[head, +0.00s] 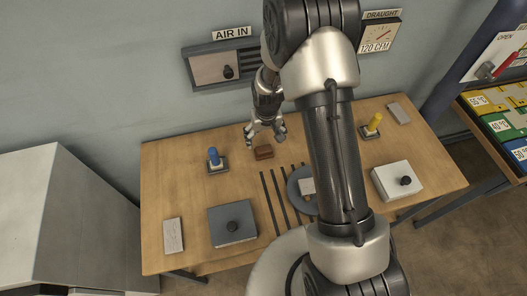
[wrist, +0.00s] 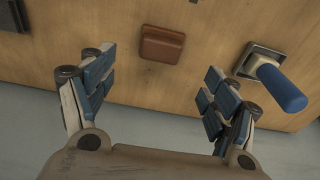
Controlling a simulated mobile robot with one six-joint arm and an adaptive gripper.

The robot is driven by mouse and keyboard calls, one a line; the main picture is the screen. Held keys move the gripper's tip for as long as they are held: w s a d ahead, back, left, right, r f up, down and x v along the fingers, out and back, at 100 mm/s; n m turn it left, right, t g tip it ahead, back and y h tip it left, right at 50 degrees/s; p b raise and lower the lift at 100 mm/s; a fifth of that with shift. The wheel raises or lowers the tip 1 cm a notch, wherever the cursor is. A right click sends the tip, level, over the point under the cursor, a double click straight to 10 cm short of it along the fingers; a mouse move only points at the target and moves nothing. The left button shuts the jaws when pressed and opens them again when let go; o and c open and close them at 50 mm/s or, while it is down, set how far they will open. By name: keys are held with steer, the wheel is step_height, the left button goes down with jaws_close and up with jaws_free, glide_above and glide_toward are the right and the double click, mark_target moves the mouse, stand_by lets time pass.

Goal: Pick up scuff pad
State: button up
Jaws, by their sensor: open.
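The scuff pad, a small reddish-brown block (head: 264,152), lies on the wooden table (head: 180,160) near its back edge. In the wrist view the brown pad (wrist: 162,44) lies flat on the wood, ahead of the fingers and roughly centred between them. My gripper (head: 264,133) is just above and behind the pad in the head view. In the wrist view my gripper (wrist: 155,90) is open, with its blue-padded fingers wide apart and nothing between them.
A blue peg handle on a square base (head: 214,158) stands left of the pad; it shows right of the pad in the wrist view (wrist: 280,85). Dark slots (head: 272,200), a grey box (head: 232,225), a white box (head: 398,180) and a yellow peg (head: 374,122) are also on the table.

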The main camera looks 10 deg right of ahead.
mark_target(264, 149)
steer(key=f, duration=0.4)
steer(key=shift+w+b, duration=0.3)
steer(key=f+b, duration=0.1)
steer(key=f, duration=0.4)
steer(key=shift+w, duration=0.2)
steer(key=c, duration=1.1)
steer(key=shift+r, duration=0.1)
steer(key=shift+c, duration=0.3)
step_height(264, 149, up, 20)
steer(key=p, duration=0.3)
steer(key=shift+p, duration=0.35)
